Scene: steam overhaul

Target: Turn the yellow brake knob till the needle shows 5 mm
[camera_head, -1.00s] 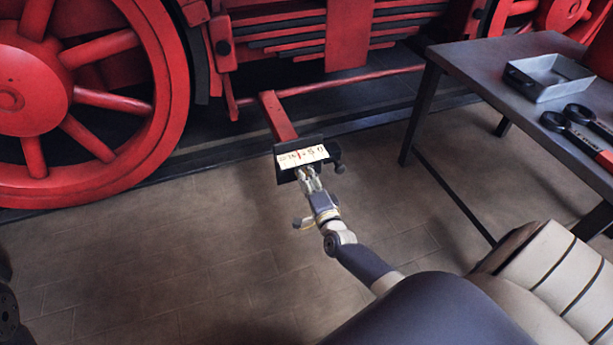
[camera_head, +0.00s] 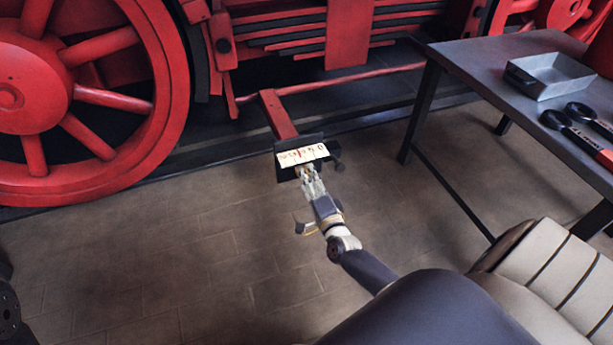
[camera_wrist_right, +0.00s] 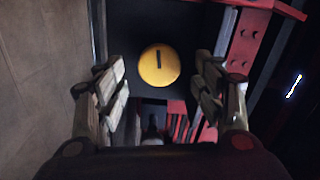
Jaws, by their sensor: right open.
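The yellow brake knob (camera_wrist_right: 159,66) shows in the right wrist view as a round disc with a dark slot, on a dark panel. My right gripper (camera_wrist_right: 160,100) is open, with one finger on each side of the knob and clear space between each finger and it. In the head view my right gripper (camera_head: 312,183) is just below the white gauge scale (camera_head: 302,155), and the knob is hidden there. The scale has a red needle mark left of its middle; its numbers are too small to read surely. My left gripper is not in view.
The gauge box (camera_head: 328,143) sits at the end of a red bar (camera_head: 279,115) from the locomotive. A red spoked wheel (camera_head: 85,95) stands at left. A dark table (camera_head: 470,60) at right bears a metal tray (camera_head: 550,76) and red-handled tools (camera_head: 590,140). The floor is clear.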

